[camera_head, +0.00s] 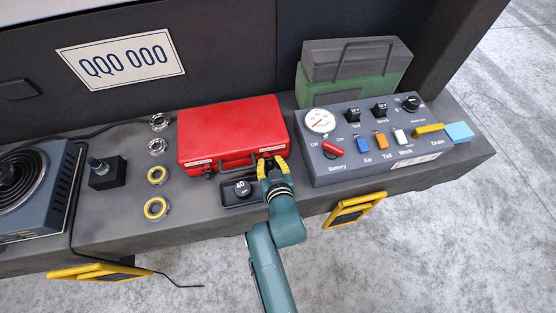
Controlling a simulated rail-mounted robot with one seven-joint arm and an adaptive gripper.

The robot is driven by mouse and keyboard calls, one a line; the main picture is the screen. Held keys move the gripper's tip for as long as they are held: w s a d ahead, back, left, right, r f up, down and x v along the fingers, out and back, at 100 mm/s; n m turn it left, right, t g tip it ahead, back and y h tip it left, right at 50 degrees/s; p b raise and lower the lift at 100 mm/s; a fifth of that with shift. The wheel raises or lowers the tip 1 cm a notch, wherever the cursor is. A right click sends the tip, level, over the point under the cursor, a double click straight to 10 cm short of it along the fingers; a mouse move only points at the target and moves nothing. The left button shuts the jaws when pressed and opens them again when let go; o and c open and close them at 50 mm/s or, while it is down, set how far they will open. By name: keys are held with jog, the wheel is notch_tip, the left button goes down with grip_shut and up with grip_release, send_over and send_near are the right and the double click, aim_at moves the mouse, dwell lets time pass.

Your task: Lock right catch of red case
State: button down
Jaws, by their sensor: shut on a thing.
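The red case (232,130) lies flat and closed on the grey bench, with its front face toward me. A dark handle and pale labels show on that front face. My gripper (271,164) is at the right part of the case's front, its yellow fingers shut on the right catch. The catch itself is mostly hidden behind the fingers, so I cannot tell its position. The left catch (208,174) shows as a small dark part at the left of the front face.
A black device marked 40 (241,189) stands just left of my gripper, in front of the case. A control panel (376,137) is close on the right. Several rings (157,175) lie left of the case. A green and grey box (352,72) stands behind the panel.

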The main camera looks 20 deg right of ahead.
jog(key=shift+a+f, duration=0.1)
jog(key=shift+f, duration=0.05)
jog(key=c, duration=1.2)
grip_release()
jog(key=shift+o, duration=0.4)
jog(key=shift+w+a, duration=0.15)
jog(key=v, duration=1.2)
